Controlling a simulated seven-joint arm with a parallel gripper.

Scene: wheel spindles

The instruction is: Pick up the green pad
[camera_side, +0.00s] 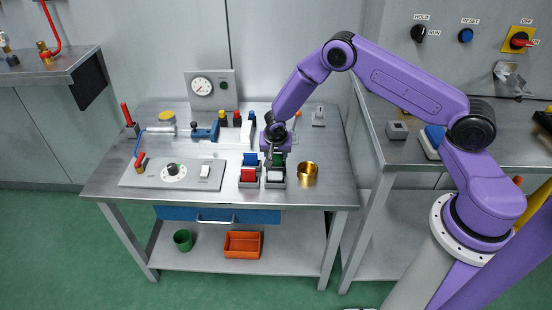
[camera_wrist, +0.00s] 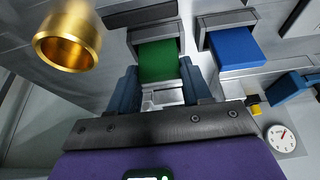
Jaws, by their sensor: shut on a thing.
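The green pad (camera_wrist: 158,60) stands in a grey holder in the wrist view, between the two blue fingers of my gripper (camera_wrist: 159,72). The fingers are shut on its sides. In the side view the green pad (camera_side: 279,158) shows only in part under my gripper (camera_side: 277,153), in the back right place of a small group of pads. Its far end is inside or against the holder; I cannot tell whether it has lifted clear.
A blue pad (camera_wrist: 235,48) sits close beside it in its own holder. A red pad (camera_side: 248,176) and a white pad (camera_side: 275,176) are in front. A brass cup (camera_side: 307,174) stands just right. A control panel (camera_side: 173,173) lies left.

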